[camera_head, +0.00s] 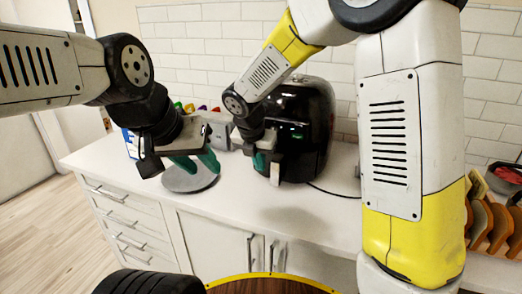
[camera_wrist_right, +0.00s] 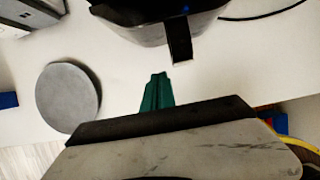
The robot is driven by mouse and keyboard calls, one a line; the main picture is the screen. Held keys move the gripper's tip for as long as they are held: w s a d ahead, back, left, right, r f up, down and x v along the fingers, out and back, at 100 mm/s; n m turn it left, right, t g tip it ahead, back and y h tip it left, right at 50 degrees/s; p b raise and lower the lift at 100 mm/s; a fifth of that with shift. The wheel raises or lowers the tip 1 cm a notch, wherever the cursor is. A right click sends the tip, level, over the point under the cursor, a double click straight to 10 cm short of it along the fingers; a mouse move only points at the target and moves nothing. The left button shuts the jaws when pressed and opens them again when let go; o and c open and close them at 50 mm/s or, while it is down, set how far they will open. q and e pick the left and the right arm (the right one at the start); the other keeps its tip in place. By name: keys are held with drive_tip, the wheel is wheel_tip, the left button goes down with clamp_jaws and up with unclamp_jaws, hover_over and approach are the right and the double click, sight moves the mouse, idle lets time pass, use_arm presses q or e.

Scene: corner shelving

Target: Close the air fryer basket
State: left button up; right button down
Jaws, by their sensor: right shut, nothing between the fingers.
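The glossy black air fryer (camera_head: 308,108) stands on the white counter against the tiled wall. Its dark front also shows at the top of the right wrist view (camera_wrist_right: 140,28), with the basket handle (camera_wrist_right: 180,42) sticking out toward me. I cannot tell how far out the basket is. My right gripper (camera_head: 264,161) is in front of the fryer and hides part of its front. Its green fingertips (camera_wrist_right: 157,76) are together and empty, just left of the handle and apart from it. My left gripper (camera_head: 196,165) is left of the fryer, above a grey disc, with its green fingers apart and empty.
The round grey disc (camera_head: 178,182) lies on the counter (camera_head: 240,203) left of the fryer. A grey appliance (camera_head: 218,130) and small coloured items (camera_head: 190,107) stand behind my left gripper. A wooden rack (camera_head: 490,222) is at the right. A cable (camera_head: 333,192) runs right of the fryer.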

sight(270, 157)
drive_tip(key=x, duration=0.4)
drive_tip(key=shift+w+d+r, duration=0.1)
drive_tip(key=shift+w+d, duration=0.2)
drive_tip(key=shift+w, duration=0.65)
drive_tip(key=shift+w+d, duration=0.25)
drive_tip(key=shift+w, duration=0.75)
drive_tip(key=w, duration=0.1)
drive_tip(key=w+d, duration=0.1)
drive_tip(key=w, duration=0.1)
drive_tip(key=shift+w+d, duration=0.1)
drive_tip(key=shift+w, duration=0.2)
drive_tip(key=shift+w+d+r, duration=0.1)
drive_tip(key=shift+w+d, duration=0.05)
drive_tip(key=shift+w, duration=0.2)
